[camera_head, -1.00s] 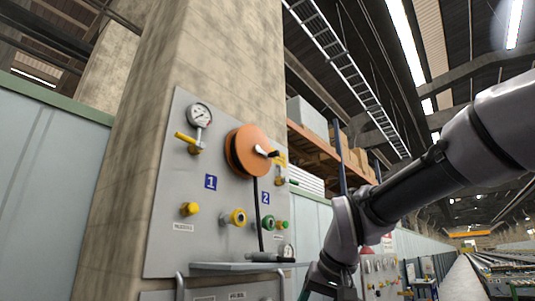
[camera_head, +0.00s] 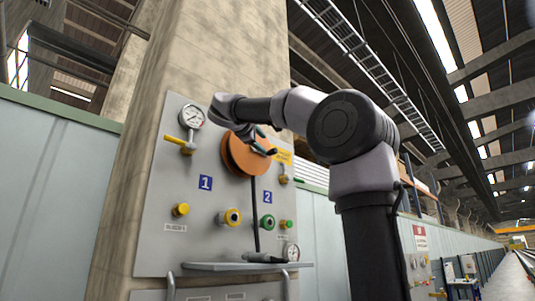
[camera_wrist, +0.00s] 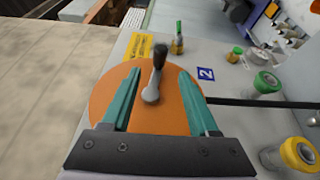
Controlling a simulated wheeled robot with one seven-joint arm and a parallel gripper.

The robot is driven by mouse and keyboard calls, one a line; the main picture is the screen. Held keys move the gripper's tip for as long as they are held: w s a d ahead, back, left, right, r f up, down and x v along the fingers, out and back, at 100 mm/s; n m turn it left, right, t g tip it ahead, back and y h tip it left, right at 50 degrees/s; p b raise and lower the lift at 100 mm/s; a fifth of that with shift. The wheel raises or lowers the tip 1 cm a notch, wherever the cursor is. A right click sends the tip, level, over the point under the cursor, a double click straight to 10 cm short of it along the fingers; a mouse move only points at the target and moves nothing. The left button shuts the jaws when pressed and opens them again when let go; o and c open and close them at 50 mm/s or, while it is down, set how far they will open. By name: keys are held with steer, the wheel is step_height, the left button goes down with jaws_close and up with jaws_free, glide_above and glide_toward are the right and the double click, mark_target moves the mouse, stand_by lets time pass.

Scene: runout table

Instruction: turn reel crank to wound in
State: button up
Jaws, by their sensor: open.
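The orange reel (camera_head: 238,158) is mounted on the grey panel, with a dark hose hanging down from it. Its crank has a black handle (camera_head: 272,153) that sticks out from the reel's face. In the wrist view the orange reel (camera_wrist: 142,122) fills the middle, and the crank handle (camera_wrist: 159,57) stands on a grey arm near its centre. My gripper (camera_wrist: 161,73) is open, with a teal finger on each side of the crank. The handle lies between the fingers in the picture; I see no contact. In the head view my gripper (camera_head: 262,140) is in front of the reel, partly hidden by my arm.
A pressure gauge (camera_head: 192,117) and a yellow lever (camera_head: 176,139) are left of the reel. Yellow and green fittings (camera_head: 230,217) sit below it. A small shelf (camera_head: 235,266) juts out at the bottom. A yellow sign (camera_wrist: 139,46) is beside the reel.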

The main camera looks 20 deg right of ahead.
mark_target(271, 151)
steer(key=x, duration=1)
steer(key=shift+w+d, duration=0.15)
steer(key=shift+d, duration=0.1)
jaws_close()
stand_by(1.0)
